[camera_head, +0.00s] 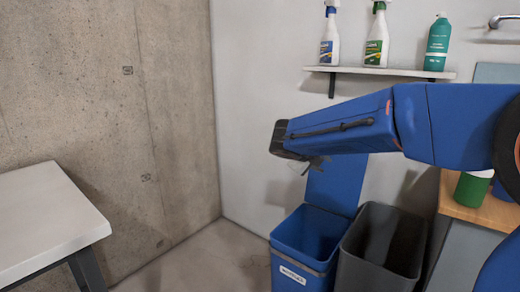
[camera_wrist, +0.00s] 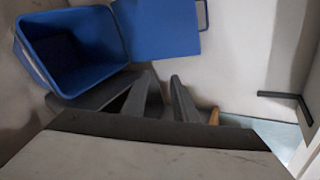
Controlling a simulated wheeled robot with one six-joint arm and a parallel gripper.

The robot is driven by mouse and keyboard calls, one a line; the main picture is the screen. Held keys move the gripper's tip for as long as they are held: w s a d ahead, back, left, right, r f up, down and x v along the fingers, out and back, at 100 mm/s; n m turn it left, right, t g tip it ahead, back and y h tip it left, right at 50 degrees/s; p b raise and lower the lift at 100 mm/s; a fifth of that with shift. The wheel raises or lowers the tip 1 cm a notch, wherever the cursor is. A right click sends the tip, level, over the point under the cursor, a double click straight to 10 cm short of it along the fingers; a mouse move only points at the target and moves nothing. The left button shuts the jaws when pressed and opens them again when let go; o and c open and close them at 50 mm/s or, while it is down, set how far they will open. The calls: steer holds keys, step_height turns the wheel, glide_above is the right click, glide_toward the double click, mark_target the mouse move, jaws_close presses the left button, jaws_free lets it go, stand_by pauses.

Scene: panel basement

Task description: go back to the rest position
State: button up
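My arm, blue, reaches in from the right of the head view. My gripper (camera_head: 312,165) hangs at its left end, in front of the white wall and above the blue bin. In the wrist view the two dark fingers of my gripper (camera_wrist: 162,92) stand apart with nothing between them. The gripper is open and empty.
A blue bin (camera_head: 284,262) with its lid raised stands on the floor beside a dark grey bin (camera_head: 350,272). A wall shelf (camera_head: 400,72) holds two spray bottles and a green bottle (camera_head: 438,45). A white table (camera_head: 45,225) is at left; a wooden-topped counter (camera_head: 482,212) is at right.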

steer(key=s+d+f+m+g+y, duration=0.15)
steer(key=s+d+m, duration=0.35)
steer(key=s+m, duration=0.55)
steer(key=s+d+f+m+g+y, duration=0.1)
steer(key=s+d+f+m+g, duration=0.15)
steer(key=s+d+m, duration=0.6)
steer(key=s+a+f+m+y, duration=0.2)
steer(key=s+f+m, duration=0.2)
steer(key=s+m, duration=0.7)
steer(key=s+a+f+m+y, duration=0.3)
steer(key=s+f+m, duration=0.2)
steer(key=s+m, duration=0.6)
steer(key=shift+a+f+m, duration=0.15)
steer(key=shift+a+m, duration=0.05)
steer(key=shift+m, duration=0.1)
